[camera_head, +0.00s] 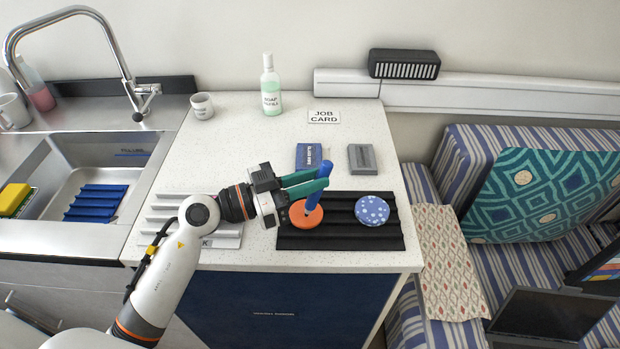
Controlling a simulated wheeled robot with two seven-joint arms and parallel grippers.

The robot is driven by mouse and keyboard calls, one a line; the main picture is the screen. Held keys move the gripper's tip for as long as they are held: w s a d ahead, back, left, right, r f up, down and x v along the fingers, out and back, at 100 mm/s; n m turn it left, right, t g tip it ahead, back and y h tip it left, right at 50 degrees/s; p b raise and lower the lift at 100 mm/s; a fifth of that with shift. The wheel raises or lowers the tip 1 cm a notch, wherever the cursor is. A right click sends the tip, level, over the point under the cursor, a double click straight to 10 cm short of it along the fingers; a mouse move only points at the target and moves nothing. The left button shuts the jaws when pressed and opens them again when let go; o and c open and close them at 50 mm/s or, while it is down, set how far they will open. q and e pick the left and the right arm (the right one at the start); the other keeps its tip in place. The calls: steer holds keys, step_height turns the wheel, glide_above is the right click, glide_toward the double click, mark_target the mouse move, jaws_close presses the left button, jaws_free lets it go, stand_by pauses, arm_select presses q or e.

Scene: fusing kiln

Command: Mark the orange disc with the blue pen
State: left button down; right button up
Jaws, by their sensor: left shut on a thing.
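The orange disc (299,218) lies on the left part of a black ribbed tray (340,240) near the counter's front. The blue pen (317,197) is held tilted in my left gripper (318,181), which is shut on it. The pen's lower end is over the orange disc; I cannot tell whether it touches. The gripper's green fingers come in from the left, above the disc, and hide part of the pen. A blue disc with pale spots (372,210) lies on the right part of the same tray. My right gripper is not in view.
A white ribbed rack (165,214) is partly behind my left arm. A dark blue box (309,157) and a grey block (361,158) lie behind the tray. A soap bottle (270,90), a cup (202,106) and a job card (324,117) stand further back. A sink (95,150) is left.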

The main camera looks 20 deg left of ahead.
arm_select(q)
steer(key=shift+f, duration=0.55)
stand_by(0.5)
steer(key=shift+w+p, duration=0.2)
steer(key=shift+p, duration=0.5)
steer(key=shift+w+a+p, duration=0.15)
steer(key=shift+w+p, duration=0.05)
steer(key=shift+p, duration=0.4)
steer(key=shift+w+p, duration=0.25)
steer(key=shift+p, duration=0.4)
steer(key=shift+w, duration=0.1)
steer(key=shift+w+a+p, duration=0.1)
steer(key=shift+p, duration=0.4)
